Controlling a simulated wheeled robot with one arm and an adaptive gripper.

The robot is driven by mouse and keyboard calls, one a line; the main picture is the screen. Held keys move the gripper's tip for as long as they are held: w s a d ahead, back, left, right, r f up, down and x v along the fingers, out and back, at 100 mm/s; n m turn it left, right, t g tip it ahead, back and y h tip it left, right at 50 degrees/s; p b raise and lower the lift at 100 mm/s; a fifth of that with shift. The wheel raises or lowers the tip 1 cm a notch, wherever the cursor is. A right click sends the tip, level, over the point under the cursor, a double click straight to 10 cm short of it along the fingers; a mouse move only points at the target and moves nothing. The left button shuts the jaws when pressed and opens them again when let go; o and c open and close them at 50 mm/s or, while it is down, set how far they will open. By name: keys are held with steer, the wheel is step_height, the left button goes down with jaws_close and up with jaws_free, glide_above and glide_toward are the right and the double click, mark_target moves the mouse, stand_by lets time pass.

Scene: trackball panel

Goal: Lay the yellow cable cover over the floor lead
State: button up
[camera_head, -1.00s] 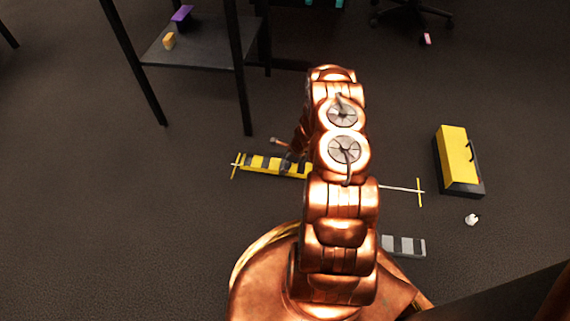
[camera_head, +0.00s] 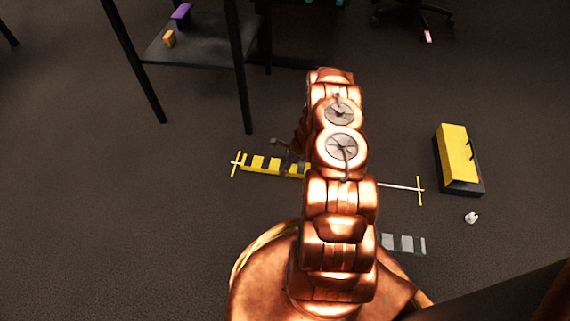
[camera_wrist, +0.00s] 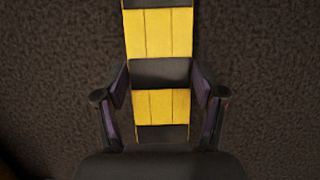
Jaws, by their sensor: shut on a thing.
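The yellow cable cover (camera_head: 262,164) with black bands lies along the left stretch of the floor lead (camera_head: 398,187), beside the lead's left yellow end mark (camera_head: 236,164). Its right part is hidden behind my arm. I cannot tell whether it touches the floor or hangs just above it. The thin white lead shows at the right, running to another yellow end mark (camera_head: 420,190). In the wrist view, the cover (camera_wrist: 160,103) runs up between the two fingers of my gripper (camera_wrist: 160,98), which is shut on its sides. My gripper is mostly hidden in the head view.
A grey striped strip (camera_head: 404,244) lies on the floor right of my base. A yellow and black box (camera_head: 455,155) with a handle and a small white object (camera_head: 471,217) are at the right. A dark shelf table (camera_head: 200,50) stands at upper left. Carpet between is clear.

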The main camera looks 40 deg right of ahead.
steer(key=shift+f, duration=0.7)
steer(key=o, duration=1.5)
steer(key=shift+o, duration=0.2)
steer(key=v, duration=1.2)
